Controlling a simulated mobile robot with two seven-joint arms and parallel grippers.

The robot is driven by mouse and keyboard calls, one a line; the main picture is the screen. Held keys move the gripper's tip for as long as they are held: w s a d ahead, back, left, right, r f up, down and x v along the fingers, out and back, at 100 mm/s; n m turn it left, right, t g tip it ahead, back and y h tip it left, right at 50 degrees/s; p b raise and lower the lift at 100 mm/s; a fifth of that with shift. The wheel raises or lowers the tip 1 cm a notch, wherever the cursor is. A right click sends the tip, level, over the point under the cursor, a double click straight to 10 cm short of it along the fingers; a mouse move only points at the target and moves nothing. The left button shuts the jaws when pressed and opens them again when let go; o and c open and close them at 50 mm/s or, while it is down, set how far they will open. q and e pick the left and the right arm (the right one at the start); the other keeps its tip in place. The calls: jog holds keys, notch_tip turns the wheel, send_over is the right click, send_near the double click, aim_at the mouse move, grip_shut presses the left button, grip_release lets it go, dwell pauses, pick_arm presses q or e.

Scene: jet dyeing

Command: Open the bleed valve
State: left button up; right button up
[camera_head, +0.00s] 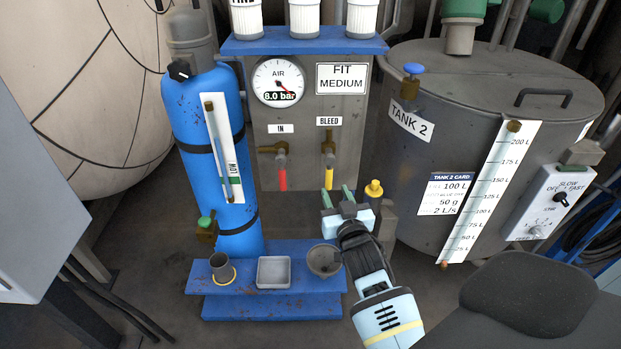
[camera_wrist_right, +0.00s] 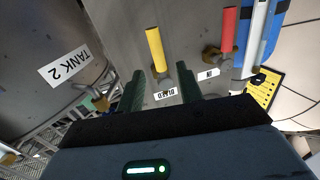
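The bleed valve (camera_head: 328,148) is a brass valve with a yellow lever handle (camera_head: 329,177) hanging straight down, under a BLEED label (camera_head: 328,121) on the grey panel. In the right wrist view the yellow handle (camera_wrist_right: 155,48) lies in line with the gap between my fingers, beyond the tips. My right gripper (camera_head: 336,196) is open, with its green fingers apart and nothing between them, just below the handle's lower end in the head view. It also shows in the right wrist view (camera_wrist_right: 160,76). My left gripper is not in view.
The IN valve with a red handle (camera_head: 282,178) hangs left of the bleed valve. The air gauge (camera_head: 278,82) reads 8.0 bar. A yellow-capped fitting (camera_head: 374,189) stands close right of my gripper. A blue shelf (camera_head: 243,279) with small containers is below; Tank 2 (camera_head: 420,165) is right.

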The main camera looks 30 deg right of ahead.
aim_at(330, 178)
jog(key=shift+d, duration=0.15)
jog(key=shift+w+d+r, duration=0.1)
jog(key=shift+w+d, duration=0.05)
jog(key=shift+w, duration=0.25)
jog(key=shift+x, duration=3.4)
jog(key=shift+c, duration=0.3)
grip_shut()
